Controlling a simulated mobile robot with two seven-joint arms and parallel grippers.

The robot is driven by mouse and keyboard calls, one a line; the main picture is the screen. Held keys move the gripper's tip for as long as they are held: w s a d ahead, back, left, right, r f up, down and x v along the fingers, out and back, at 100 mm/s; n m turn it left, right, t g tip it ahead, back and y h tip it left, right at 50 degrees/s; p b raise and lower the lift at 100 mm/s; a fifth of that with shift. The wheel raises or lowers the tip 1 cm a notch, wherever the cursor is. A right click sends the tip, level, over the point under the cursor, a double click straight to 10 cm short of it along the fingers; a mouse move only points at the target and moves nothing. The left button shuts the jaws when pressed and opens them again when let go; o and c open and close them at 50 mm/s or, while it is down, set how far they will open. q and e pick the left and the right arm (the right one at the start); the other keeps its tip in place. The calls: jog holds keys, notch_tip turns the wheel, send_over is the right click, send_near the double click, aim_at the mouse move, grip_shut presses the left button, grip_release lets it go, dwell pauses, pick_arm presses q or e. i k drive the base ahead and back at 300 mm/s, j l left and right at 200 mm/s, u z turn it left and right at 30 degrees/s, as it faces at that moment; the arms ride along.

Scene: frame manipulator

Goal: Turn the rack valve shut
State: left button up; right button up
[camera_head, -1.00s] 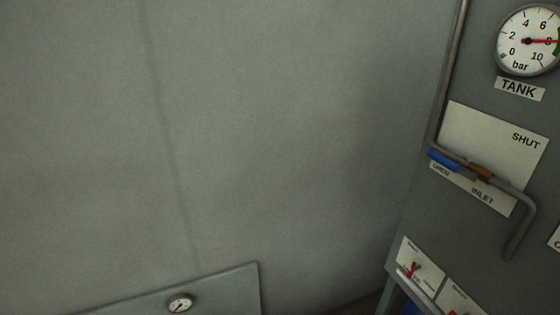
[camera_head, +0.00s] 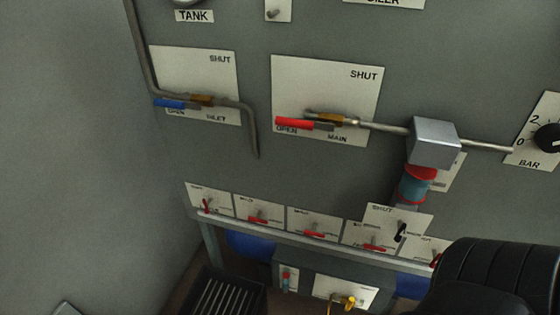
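Several lever valves sit on the grey panel; no readable label says rack. The blue-handled INLET valve (camera_head: 171,103) has its lever pointing left over OPEN. The red-handled MAIN valve (camera_head: 296,122) also points left, over OPEN. A row of small valves on white plates runs along the panel's lower edge: a red lever (camera_head: 206,205) at the left points down, other red levers lie flat, and a black lever (camera_head: 400,232) is on a SHUT plate. A yellow-handled valve (camera_head: 347,301) sits lower, cut by the bottom edge. Neither gripper's fingers show.
A black ribbed part, likely my arm, covers the lower right corner. A pipe runs from the MAIN valve through a grey block (camera_head: 435,141) with a red and blue fitting below. A black knob (camera_head: 547,138) is at the right edge. A dark slatted box (camera_head: 228,296) stands below.

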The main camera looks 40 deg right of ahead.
aim_at(257, 219)
jog(key=l+z, duration=0.15)
jog(key=z, duration=0.3)
jog(key=l+z, duration=0.1)
jog(key=z, duration=0.35)
